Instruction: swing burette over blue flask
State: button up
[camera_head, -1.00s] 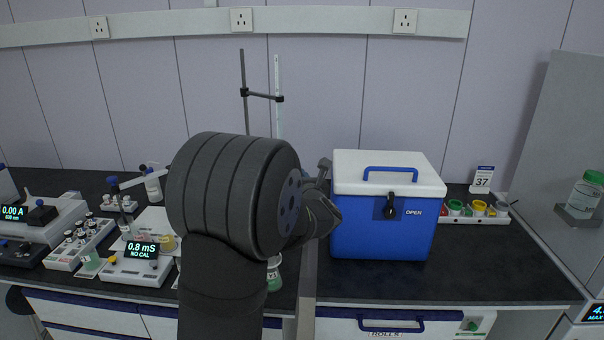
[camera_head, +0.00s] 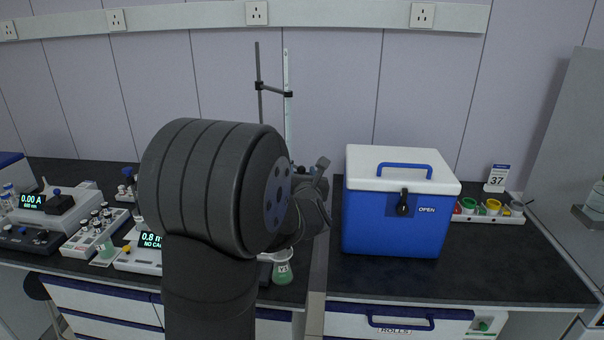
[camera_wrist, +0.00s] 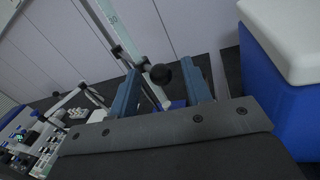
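The burette (camera_head: 287,90) is a thin white upright tube, clamped to a dark stand rod (camera_head: 258,80) behind my arm. In the wrist view the burette (camera_wrist: 117,30) runs diagonally down toward the gap between my fingers, beside a black clamp knob (camera_wrist: 160,73). My gripper (camera_wrist: 160,88) is open, its two blue-grey fingers apart with the knob and lower burette seen between or beyond them. I cannot tell whether they touch. My arm hides the burette's lower end in the head view. A flask with green liquid (camera_head: 283,272) stands below; I cannot make out a blue flask.
A blue cooler box (camera_head: 395,220) with a white lid stands close to the right of my gripper. Meters and vial racks (camera_head: 95,235) fill the left bench. A tray of coloured rings (camera_head: 485,212) lies at the right. The bench before the cooler is clear.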

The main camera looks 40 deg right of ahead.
jog(key=v, duration=1.7)
jog(key=shift+s, duration=0.25)
jog(key=shift+f, duration=0.1)
